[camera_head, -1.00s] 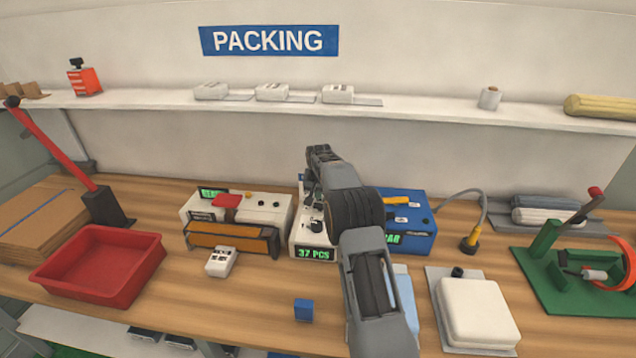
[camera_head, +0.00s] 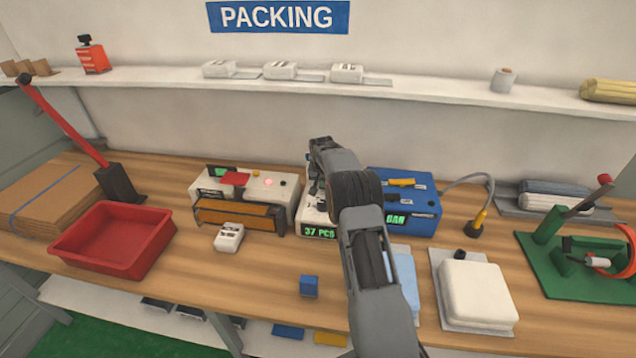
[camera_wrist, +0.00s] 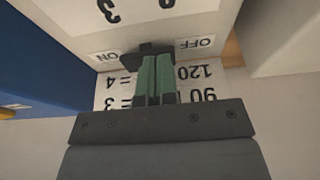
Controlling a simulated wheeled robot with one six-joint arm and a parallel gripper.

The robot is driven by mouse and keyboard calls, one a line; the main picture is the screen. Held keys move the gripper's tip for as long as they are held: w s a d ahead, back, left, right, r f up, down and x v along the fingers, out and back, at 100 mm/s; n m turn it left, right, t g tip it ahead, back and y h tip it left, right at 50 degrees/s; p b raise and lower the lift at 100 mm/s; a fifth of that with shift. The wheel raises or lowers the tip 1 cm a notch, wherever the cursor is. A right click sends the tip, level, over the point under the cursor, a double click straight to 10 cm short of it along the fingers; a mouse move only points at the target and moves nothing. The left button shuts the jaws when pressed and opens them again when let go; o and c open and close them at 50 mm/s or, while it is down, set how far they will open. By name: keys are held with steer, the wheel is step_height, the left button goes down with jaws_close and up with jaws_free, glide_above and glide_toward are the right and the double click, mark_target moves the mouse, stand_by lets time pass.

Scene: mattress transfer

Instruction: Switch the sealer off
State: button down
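A white machine (camera_head: 252,190) with a brown-orange front bar, a red part on top and a glowing red lamp stands left of centre; it looks like a sealer. Right of it, a white unit (camera_head: 318,231) reads "37 PCS" and is partly hidden by my arm. My gripper (camera_head: 318,190) is low at this middle unit. In the wrist view, its two green fingers (camera_wrist: 157,60) are together, tips at a black switch piece (camera_wrist: 146,49) between the upside-down ON label (camera_wrist: 107,57) and OFF label (camera_wrist: 197,43). I cannot tell if they touch it.
A blue box (camera_head: 412,205) with a green display stands close on the right. A red tray (camera_head: 112,270), a small white device (camera_head: 229,237), a blue cube (camera_head: 309,286) and a white padded block (camera_head: 477,292) sit on the wooden bench. A shelf (camera_head: 430,92) runs behind.

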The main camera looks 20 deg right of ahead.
steer(key=shift+a, duration=0.3)
steer(key=shift+s+d+r, duration=0.1)
steer(key=shift+s+d, duration=0.1)
steer(key=shift+d, duration=0.3)
steer(key=shift+s+d+r, duration=0.1)
steer(key=shift+s+d, duration=0.1)
steer(key=shift+d, duration=0.25)
steer(key=r+p, duration=0.2)
steer(key=r, duration=0.1)
steer(key=r+p, duration=0.1)
steer(key=shift+w+a+r, duration=0.2)
steer(key=shift+a+r, duration=0.05)
steer(key=shift+r, duration=0.1)
steer(key=a+b+v, duration=0.1)
steer(key=b+v, duration=0.1)
steer(key=v, duration=0.7)
steer(key=shift+w+a+b, duration=0.3)
steer(key=shift+w+a, duration=0.05)
steer(key=shift+w, duration=0.05)
